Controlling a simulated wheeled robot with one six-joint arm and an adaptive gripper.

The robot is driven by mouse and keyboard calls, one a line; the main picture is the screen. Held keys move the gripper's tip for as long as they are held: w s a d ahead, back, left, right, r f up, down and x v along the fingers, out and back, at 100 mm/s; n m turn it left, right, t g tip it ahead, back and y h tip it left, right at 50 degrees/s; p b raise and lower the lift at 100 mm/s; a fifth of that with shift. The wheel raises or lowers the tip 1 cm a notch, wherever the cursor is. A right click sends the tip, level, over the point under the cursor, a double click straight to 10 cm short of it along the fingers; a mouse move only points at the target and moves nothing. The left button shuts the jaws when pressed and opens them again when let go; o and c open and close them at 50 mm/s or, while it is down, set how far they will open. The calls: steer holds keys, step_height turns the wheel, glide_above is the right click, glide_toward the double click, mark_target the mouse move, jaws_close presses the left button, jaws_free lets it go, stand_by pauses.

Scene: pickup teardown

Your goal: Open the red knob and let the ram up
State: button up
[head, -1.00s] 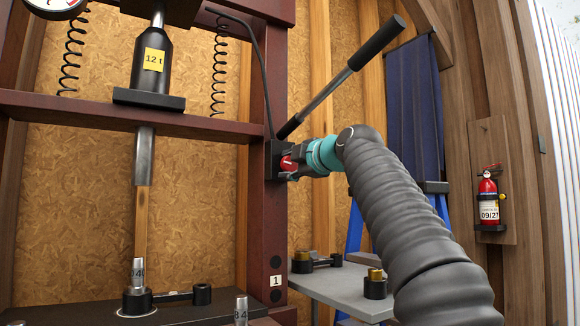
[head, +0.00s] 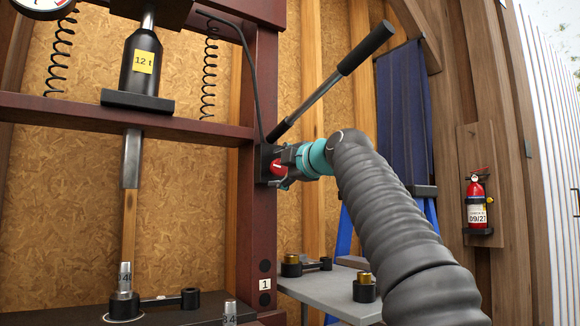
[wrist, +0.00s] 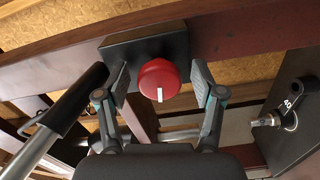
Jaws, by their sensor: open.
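The red knob (head: 278,167) sits on a black pump block (head: 266,158) on the press's right post. In the wrist view the red knob (wrist: 159,79) shows a white mark pointing toward the bottom of the picture. My gripper (head: 284,165) is at the knob; in the wrist view my gripper (wrist: 160,82) is open, with one finger on each side of the knob and gaps between. The ram (head: 132,158) is a grey rod extended down below the 12 t jack (head: 144,62), above a wooden-coloured rod standing on the press bed.
A pump handle (head: 338,75) slants up to the right from the block, close above my gripper. A grey table (head: 325,288) with dark fittings stands below right. A fire extinguisher (head: 478,202) hangs on the right wall.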

steer(key=v, duration=1.1)
steer(key=shift+s+d, duration=0.25)
steer(key=shift+s, duration=0.05)
steer(key=s+d+f+m+g+h+p, duration=0.2)
steer(key=s+f+m, duration=0.5)
steer(key=f, duration=0.9)
steer(key=s+d+f+m+g+h+p, duration=0.3)
steer(key=s+d+f+m, duration=0.3)
steer(key=s+f, duration=0.5)
steer(key=s+d+f+m+g+h+p, duration=0.3)
steer(key=s+f+m, duration=0.6)
steer(key=f, duration=1.1)
steer(key=shift+s+d+f+m+g+h, duration=0.4)
steer(key=shift+d+g+h, duration=0.3)
steer(key=shift+d+h, duration=0.25)
steer(key=shift+a+r, duration=0.1)
steer(key=shift+a, duration=0.05)
